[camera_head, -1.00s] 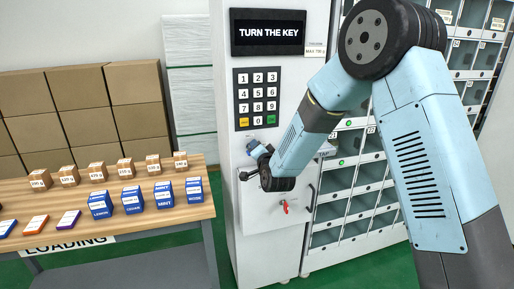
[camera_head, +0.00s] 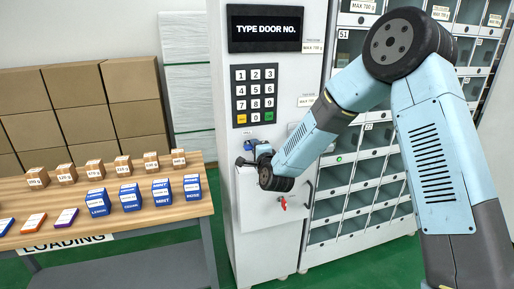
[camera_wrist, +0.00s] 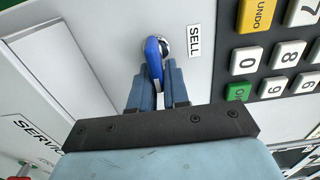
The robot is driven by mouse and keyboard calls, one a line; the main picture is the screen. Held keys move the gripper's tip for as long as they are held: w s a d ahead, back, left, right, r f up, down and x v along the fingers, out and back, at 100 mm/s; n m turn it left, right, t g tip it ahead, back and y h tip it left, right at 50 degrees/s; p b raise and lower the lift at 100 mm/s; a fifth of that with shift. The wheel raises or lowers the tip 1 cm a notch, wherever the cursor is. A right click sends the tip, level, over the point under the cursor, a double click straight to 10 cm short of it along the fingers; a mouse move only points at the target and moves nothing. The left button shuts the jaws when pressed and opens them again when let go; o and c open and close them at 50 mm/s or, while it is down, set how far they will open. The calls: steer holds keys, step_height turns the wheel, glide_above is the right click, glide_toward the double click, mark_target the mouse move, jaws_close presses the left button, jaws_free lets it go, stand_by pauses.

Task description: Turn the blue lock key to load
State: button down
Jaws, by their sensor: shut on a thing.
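The blue lock key (camera_wrist: 154,62) sits in a round silver lock on the white machine front in the wrist view. A SELL label (camera_wrist: 194,40) is right of it there; no load label shows. My gripper (camera_wrist: 158,82) is shut on the key, with a blue finger on each side of it. In the head view my gripper (camera_head: 247,157) is at the machine front below the keypad, and the key cannot be made out clearly. The display (camera_head: 266,32) reads TYPE DOOR NO.
The keypad (camera_head: 255,96) is above the lock. A red key (camera_head: 283,204) is on the panel below. A compartment rack (camera_head: 365,185) stands to the right. A wooden loading table (camera_head: 100,220) with small boxes is on the left, with large cartons (camera_head: 85,105) behind.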

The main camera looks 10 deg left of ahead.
steer(key=shift+w+d+f, duration=0.1)
steer(key=shift+d+f, duration=0.05)
steer(key=c, duration=1.4)
jaws_free()
steer(key=shift+o, duration=1)
steer(key=v, duration=1.3)
steer(key=shift+s, duration=0.4)
steer(key=shift+d, duration=0.1)
